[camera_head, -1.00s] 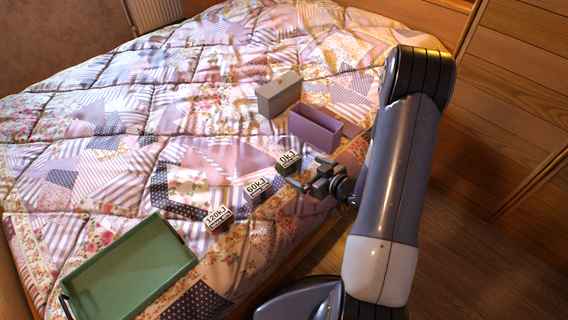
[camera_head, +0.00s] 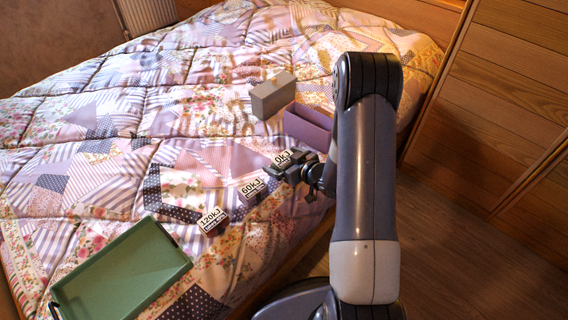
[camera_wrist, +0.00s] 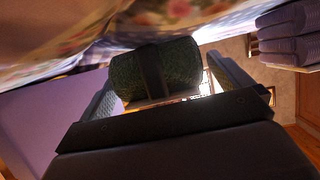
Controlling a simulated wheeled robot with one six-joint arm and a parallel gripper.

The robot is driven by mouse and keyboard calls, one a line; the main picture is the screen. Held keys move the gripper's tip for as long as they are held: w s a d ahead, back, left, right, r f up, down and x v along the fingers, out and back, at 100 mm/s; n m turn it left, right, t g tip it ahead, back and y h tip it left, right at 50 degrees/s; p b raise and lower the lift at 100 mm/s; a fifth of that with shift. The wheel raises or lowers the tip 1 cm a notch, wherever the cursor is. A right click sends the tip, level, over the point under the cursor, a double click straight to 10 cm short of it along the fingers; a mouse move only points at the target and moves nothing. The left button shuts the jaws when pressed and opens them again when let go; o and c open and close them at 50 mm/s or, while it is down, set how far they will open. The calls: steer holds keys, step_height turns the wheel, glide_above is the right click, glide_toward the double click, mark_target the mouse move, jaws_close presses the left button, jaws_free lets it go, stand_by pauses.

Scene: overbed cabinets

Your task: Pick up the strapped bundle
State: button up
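The strapped bundle (camera_wrist: 155,70) is a dark green roll with a black strap around its middle, seen in the wrist view. My gripper (camera_wrist: 168,90) is open, with one finger on each side of the bundle. A lit gap shows by the right finger; whether the left finger touches the roll is unclear. In the head view my gripper (camera_head: 278,168) is at the "0kJ" card (camera_head: 284,157) near the bed's edge. I cannot make out the bundle clearly there, as the gripper covers that spot.
Cards marked "60kJ" (camera_head: 251,187) and "120kJ" (camera_head: 211,219) stand on the quilt (camera_head: 110,135). A purple open box (camera_head: 307,127) and a grey box (camera_head: 272,95) are behind my gripper. A green tray (camera_head: 125,275) lies at front left. Wooden cabinets (camera_head: 500,90) stand at right.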

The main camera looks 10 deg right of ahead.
steer(key=c, duration=1.1)
steer(key=shift+o, duration=0.2)
steer(key=shift+r, duration=0.1)
